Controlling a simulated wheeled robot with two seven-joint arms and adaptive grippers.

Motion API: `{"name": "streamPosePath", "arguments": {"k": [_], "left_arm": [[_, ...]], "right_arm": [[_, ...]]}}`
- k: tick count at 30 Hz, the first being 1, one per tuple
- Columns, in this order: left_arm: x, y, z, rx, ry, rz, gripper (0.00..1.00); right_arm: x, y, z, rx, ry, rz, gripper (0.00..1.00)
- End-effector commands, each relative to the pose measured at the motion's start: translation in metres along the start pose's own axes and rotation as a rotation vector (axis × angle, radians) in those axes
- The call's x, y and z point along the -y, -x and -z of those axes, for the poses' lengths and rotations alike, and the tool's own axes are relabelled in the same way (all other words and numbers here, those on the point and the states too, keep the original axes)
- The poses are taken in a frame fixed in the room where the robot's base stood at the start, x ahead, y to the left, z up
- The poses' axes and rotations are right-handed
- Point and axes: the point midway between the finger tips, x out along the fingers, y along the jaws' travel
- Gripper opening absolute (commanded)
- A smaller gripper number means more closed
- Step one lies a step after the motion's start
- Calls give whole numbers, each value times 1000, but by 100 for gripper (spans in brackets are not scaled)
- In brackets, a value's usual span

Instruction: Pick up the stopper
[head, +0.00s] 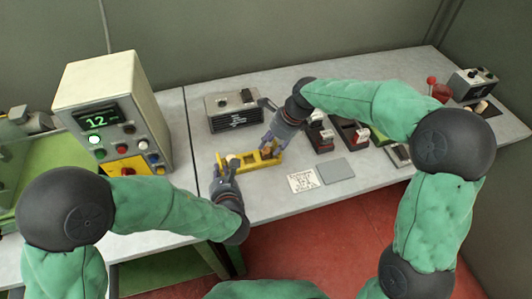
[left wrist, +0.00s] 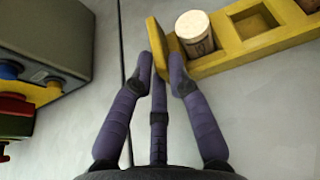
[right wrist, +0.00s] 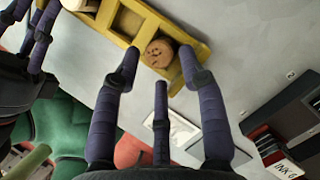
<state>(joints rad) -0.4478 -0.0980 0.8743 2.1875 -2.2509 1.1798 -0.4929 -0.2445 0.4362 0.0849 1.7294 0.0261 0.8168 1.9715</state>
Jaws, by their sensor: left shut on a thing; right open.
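A yellow rack (head: 249,170) with square compartments lies on the grey table. A brown cork stopper (right wrist: 160,52) stands in the compartment at its right end. A second, pale-topped stopper (left wrist: 195,30) stands in the left-end compartment. My left gripper (head: 221,166) is shut on the rack's raised end wall (left wrist: 163,40), beside the pale-topped stopper. My right gripper (head: 270,140) is above the rack's right end. It is open, with its fingertips on either side of the brown stopper in the right wrist view (right wrist: 157,62). Contact with that stopper cannot be told.
A beige control box (head: 105,100) stands at the left. A grey device (head: 232,110) sits behind the rack. Ink-pad trays (head: 350,133) lie to the right. A printed card (head: 303,181) and a grey pad (head: 335,171) lie near the front edge.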

Motion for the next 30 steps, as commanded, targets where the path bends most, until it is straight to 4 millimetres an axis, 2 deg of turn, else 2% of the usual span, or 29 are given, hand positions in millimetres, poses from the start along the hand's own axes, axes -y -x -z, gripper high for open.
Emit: {"name": "streamPosePath", "arguments": {"k": [3, 6, 14, 16, 17, 30], "left_arm": [[0, 0, 0, 0, 0, 0, 0], [0, 0, 0, 0, 0, 0, 0], [0, 0, 0, -1, 0, 0, 0], [0, 0, 0, -1, 0, 0, 0], [0, 0, 0, -1, 0, 0, 0], [0, 0, 0, 0, -1, 0, 0]], "right_arm": [[0, -16, 0, 0, 0, -1, 42], [-1, -24, 0, 0, 0, -1, 42], [0, -25, 0, 1, 0, 1, 42], [0, -25, 0, 1, 0, 1, 26], [0, -25, 0, 1, 0, 1, 21], [0, -22, -2, 1, 1, 3, 20]]}}
